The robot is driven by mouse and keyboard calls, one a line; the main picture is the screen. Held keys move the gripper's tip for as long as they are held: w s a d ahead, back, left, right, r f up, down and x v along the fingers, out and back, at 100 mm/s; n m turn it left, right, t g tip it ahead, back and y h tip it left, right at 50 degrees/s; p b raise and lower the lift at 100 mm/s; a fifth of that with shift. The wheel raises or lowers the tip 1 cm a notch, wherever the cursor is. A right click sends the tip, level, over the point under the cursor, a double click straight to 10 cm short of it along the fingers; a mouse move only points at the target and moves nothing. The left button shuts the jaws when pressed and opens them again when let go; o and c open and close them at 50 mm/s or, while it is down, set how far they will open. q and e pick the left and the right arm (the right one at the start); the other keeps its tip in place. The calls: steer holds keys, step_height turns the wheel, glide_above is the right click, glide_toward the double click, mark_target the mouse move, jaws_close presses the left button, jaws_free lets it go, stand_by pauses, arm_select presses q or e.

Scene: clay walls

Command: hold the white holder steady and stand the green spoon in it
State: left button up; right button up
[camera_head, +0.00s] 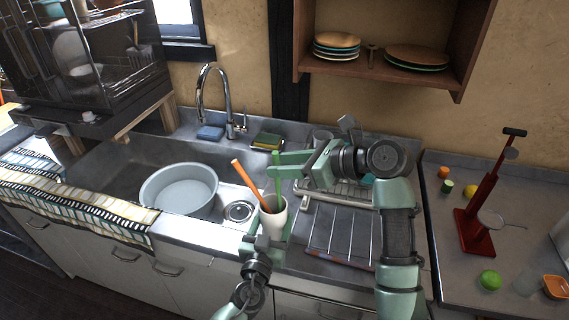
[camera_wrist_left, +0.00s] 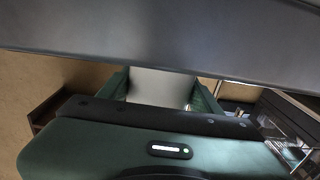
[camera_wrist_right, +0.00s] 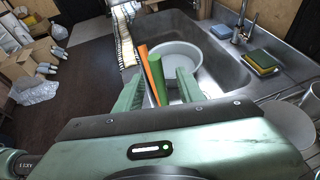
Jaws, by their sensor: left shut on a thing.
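The white holder (camera_head: 273,222) stands upright at the counter's front edge, by the sink. My left gripper (camera_head: 268,240) is shut on it from the front; its white wall shows between the fingers in the left wrist view (camera_wrist_left: 160,86). The green spoon (camera_head: 278,190) stands nearly upright, its lower end inside the holder's mouth and hidden by the wall. My right gripper (camera_head: 274,166) is around the spoon's upper part. In the right wrist view its fingers are spread, with the green spoon (camera_wrist_right: 157,78) between them and apart from both.
An orange utensil (camera_head: 243,180) leans left in the same holder. A round basin (camera_head: 180,190) sits in the sink on the left. A wire dish rack (camera_head: 340,236) is right of the holder. The faucet (camera_head: 222,100) and sponges (camera_head: 266,141) are behind.

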steer(key=v, duration=1.2)
steer(key=shift+w, duration=0.1)
stand_by(0.4)
arm_select(q)
steer(key=o, duration=1.9)
